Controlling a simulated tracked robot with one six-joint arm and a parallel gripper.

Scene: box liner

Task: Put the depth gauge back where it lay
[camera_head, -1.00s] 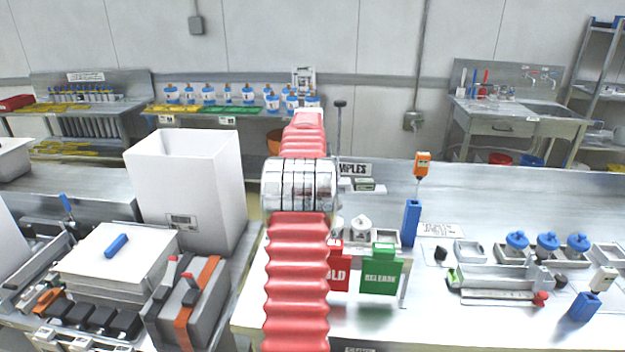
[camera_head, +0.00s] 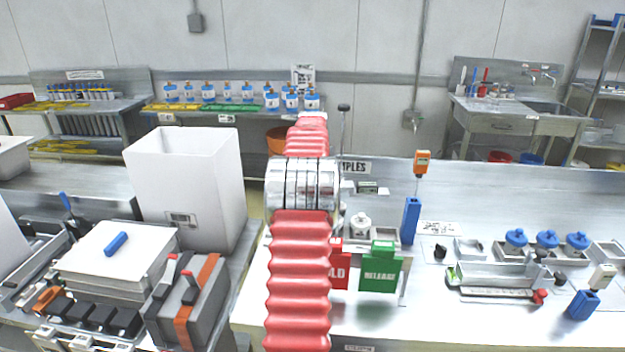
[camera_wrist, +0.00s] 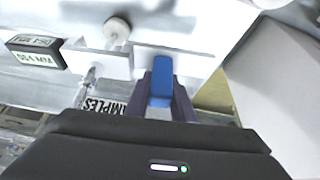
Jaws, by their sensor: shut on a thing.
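The depth gauge appears to be the instrument with a dark, white-labelled display block (camera_wrist: 35,52) at the left of the wrist view. The block ends in "MM". In the head view the gauge (camera_head: 369,188) shows just right of my red arm, with a thin black-topped rod rising beside it. My gripper (camera_wrist: 161,88) is shut on a blue grip part, between its two dark fingers. In the head view my arm hides the gripper and most of the gauge. The gauge seems held above the bench, but its clearance cannot be told.
A tall white bin (camera_head: 186,190) stands left of my arm. A red HOLD card and a green RELEASE card (camera_head: 380,272) stand in front. Right of them are a blue holder (camera_head: 411,220) with an orange-topped probe and several blue-lidded jars (camera_head: 548,241). The right front bench has bare patches.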

